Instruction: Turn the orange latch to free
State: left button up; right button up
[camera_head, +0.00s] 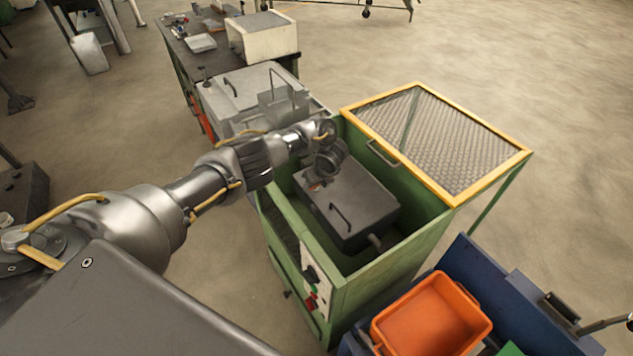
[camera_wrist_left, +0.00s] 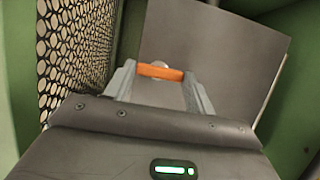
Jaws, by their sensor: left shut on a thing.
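The orange latch (camera_wrist_left: 160,72) shows in the left wrist view as a short orange bar between the two grey fingers of my left gripper (camera_wrist_left: 160,88). The gripper is shut on it. Behind the latch is a plain grey metal face (camera_wrist_left: 215,50). In the head view my left arm reaches into the green furnace cabinet (camera_head: 345,295). The latch is mostly hidden there by the wrist. My right gripper is not in view.
The cabinet's yellow-framed mesh lid (camera_head: 435,140) is open to the right. Perforated mesh (camera_wrist_left: 75,45) and green walls are close around my left gripper. An orange bin (camera_head: 430,318) sits on a blue cart (camera_head: 520,300) at the lower right.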

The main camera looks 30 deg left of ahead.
pick_arm(q)
jog(key=shift+r, duration=0.1)
jog(key=o, duration=1)
jog(key=shift+a, duration=0.1)
jog(key=w+p+v, duration=0.1)
jog(key=v, duration=0.4)
notch_tip(320, 180, up, 5)
jog(key=p, duration=0.4)
send_over(320, 194)
jog(key=s+d, duration=0.1)
jog(key=d, duration=0.1)
jog(key=shift+s+a+r, duration=0.15)
jog(key=shift+s, duration=0.1)
